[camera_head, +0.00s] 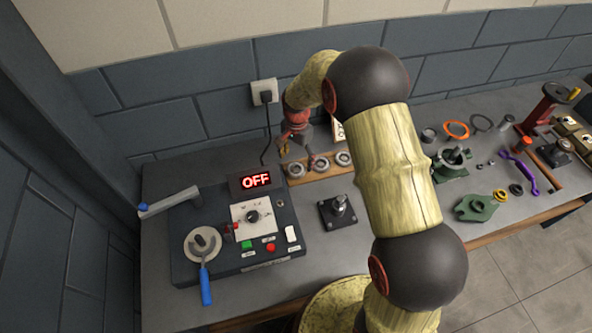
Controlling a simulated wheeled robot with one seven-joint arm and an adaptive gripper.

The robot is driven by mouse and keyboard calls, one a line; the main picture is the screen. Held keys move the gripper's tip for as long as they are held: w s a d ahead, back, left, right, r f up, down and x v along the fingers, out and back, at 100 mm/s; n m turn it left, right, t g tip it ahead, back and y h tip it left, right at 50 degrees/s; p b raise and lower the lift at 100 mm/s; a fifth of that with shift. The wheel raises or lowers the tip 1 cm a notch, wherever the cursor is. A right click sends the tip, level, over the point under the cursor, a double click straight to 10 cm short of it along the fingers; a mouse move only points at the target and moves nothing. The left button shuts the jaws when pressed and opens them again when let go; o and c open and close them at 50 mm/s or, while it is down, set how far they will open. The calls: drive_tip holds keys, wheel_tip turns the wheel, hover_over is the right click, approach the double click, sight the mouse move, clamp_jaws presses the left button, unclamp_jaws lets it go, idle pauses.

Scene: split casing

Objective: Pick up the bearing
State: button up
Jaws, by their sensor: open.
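Three round metal bearings sit in a row on a wooden strip (309,178) at the back of the bench. They are the left bearing (296,170), the middle bearing (320,164) and the right bearing (343,158). My gripper (298,156) is open and points down above the left part of the strip. One fingertip shows close to the gap between the left and middle bearings; I cannot tell whether it touches anything. Nothing shows between the fingers.
Left of the strip stands a control box (215,260) with an "OFF" display (256,181) and a blue-handled tool (206,285). A dark square-based fixture (338,211) stands in front. Green castings (475,208) and loose parts lie right. The wall is close behind.

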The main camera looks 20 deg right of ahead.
sight(296, 169)
drive_tip(key=f, duration=0.5)
drive_tip(key=shift+w+a+f+b, duration=0.1)
drive_tip(key=shift+w+b, duration=0.1)
drive_tip(key=shift+b, duration=0.1)
drive_tip(key=c, duration=0.3)
drive_tip(key=c, duration=1.2)
drive_tip(key=shift+c, duration=0.6)
drive_tip(key=shift+r, duration=0.2)
